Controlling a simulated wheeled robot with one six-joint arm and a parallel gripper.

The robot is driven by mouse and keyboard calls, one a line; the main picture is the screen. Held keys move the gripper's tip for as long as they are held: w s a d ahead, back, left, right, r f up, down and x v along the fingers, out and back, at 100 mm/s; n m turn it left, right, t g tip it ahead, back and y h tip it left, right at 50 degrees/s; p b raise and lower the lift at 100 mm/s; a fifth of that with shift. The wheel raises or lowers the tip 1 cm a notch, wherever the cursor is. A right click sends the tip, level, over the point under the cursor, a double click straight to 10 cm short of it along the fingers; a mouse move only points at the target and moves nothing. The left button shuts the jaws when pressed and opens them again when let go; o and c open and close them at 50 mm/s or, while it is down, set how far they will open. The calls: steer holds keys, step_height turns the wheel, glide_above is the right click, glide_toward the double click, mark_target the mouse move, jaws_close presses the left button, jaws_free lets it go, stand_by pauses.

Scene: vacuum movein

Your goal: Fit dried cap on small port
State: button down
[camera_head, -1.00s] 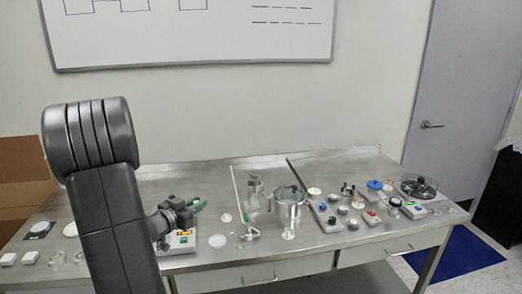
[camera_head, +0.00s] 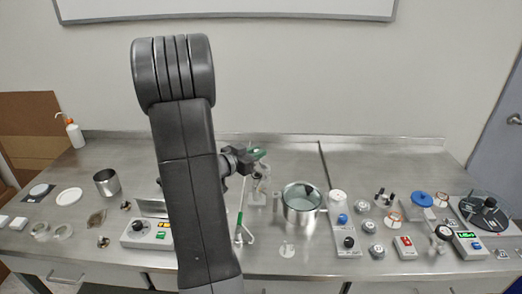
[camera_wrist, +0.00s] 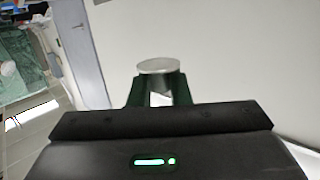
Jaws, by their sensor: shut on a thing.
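My gripper (camera_head: 259,154) is raised above the back middle of the steel table, with its green fingertips pointing right. In the wrist view my gripper (camera_wrist: 156,88) is shut on a pale round cap (camera_wrist: 158,66), its flat disc face showing above the green fingers. The cap is too small to make out in the head view. I cannot tell for sure which fitting is the small port. A glass and metal apparatus (camera_head: 260,190) stands below the gripper, and a small white flanged piece (camera_head: 286,250) stands near the table's front.
A steel pot (camera_head: 302,205) stands right of the apparatus. A control box (camera_head: 146,234) and a metal cup (camera_head: 106,182) are left of my arm. The back strip is clear.

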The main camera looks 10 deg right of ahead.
mark_target(256, 177)
step_height(256, 177, down, 4)
steer(key=b, duration=0.3)
steer(key=shift+f+b, duration=0.15)
steer(key=shift+b, duration=0.25)
steer(key=shift+f+b, duration=0.35)
steer(key=shift+f, duration=0.4)
steer(key=shift+f, duration=0.55)
stand_by(1.5)
steer(key=c, duration=1.3)
jaws_free()
steer(key=b+v, duration=0.1)
steer(key=v, duration=1.3)
steer(key=shift+w, duration=0.1)
